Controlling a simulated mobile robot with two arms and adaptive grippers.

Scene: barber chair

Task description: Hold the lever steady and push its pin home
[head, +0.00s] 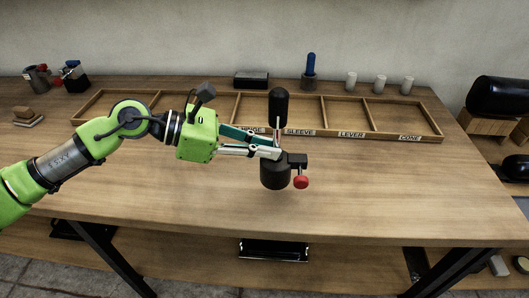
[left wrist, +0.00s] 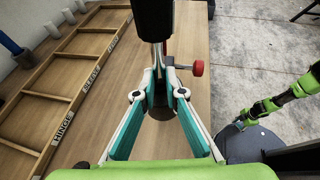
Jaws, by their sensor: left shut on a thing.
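The lever (head: 279,106) stands upright over the middle of the table, with a thick black grip on a thin shaft. It also shows at the top of the left wrist view (left wrist: 152,18). Its lower end meets a black round base (head: 274,174) with a side block. The red-headed pin (head: 301,182) sticks out of that block to the right; the wrist view shows its red head (left wrist: 197,68) on a short stem. My left gripper (head: 277,147) is shut around the lever's shaft, below the grip. My right arm shows small in the wrist view; its gripper (left wrist: 243,122) is too small to read.
A wooden tray (head: 372,137) with labelled compartments, among them SLEEVE, LEVER and CONE, lies behind the lever. White cups (head: 380,84), a blue-handled tool (head: 310,70) and a black box (head: 251,79) stand behind it. The table (head: 400,195) is clear right of the pin.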

